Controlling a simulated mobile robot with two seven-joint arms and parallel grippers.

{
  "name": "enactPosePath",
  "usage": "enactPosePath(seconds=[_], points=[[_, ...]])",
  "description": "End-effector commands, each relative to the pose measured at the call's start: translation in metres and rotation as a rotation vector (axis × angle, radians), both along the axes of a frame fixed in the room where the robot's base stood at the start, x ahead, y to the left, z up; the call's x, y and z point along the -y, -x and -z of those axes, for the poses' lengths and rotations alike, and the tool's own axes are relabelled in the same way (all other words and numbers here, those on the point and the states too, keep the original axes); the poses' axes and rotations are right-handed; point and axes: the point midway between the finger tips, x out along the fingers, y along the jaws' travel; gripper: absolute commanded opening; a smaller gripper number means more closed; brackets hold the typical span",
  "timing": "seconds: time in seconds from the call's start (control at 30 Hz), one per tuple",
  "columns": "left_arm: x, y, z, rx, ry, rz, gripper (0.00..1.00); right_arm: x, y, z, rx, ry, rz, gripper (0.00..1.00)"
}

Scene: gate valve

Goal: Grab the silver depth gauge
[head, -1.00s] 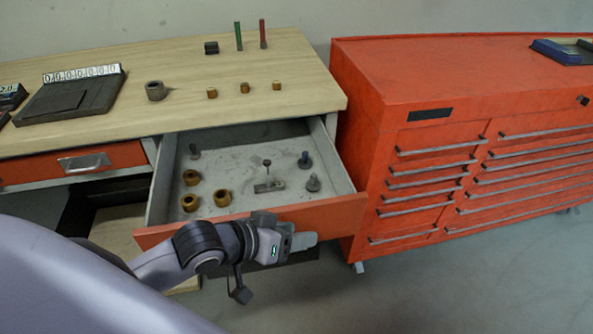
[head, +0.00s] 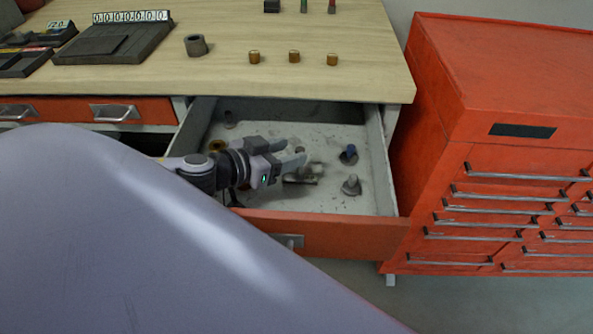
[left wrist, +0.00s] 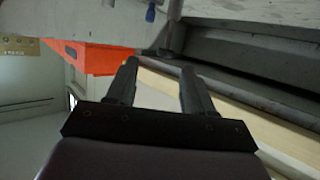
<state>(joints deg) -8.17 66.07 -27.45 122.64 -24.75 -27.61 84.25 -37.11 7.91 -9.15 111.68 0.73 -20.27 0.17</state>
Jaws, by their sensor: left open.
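The silver depth gauge (head: 303,176) appears to be the grey metal piece low in the open drawer (head: 345,236), partly hidden by my left gripper in the head view. My left gripper (head: 297,154) is open and empty, above the drawer floor just over the gauge from this angle; its height above it is hard to judge. In the left wrist view the two fingers (left wrist: 160,72) are spread apart with nothing held between them. I cannot make out the gauge clearly there. My right gripper is not in view.
The drawer also holds a blue-topped peg (head: 348,154), a grey knobbed piece (head: 352,186), a small grey peg (head: 229,119) and a brass ring (head: 217,145). The wooden bench (head: 350,75) is behind; a red cabinet (head: 480,110) stands to the right.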

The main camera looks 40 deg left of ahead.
Motion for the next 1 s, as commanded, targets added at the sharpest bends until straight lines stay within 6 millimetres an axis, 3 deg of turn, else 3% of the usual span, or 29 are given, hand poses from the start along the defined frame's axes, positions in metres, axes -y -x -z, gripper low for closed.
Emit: enactPosePath(seconds=[0.17, 0.67, 1.0], points=[[-0.004, 0.004, 0.008, 0.0, -0.03, 0.004, 0.52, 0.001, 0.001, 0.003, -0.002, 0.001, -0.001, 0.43], [0.001, -0.015, 0.015, 0.0, -0.029, 0.004, 0.52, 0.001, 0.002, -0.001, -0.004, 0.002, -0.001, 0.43], [0.006, -0.045, 0.025, 0.002, -0.028, 0.004, 0.52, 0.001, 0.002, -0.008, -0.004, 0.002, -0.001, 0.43]])
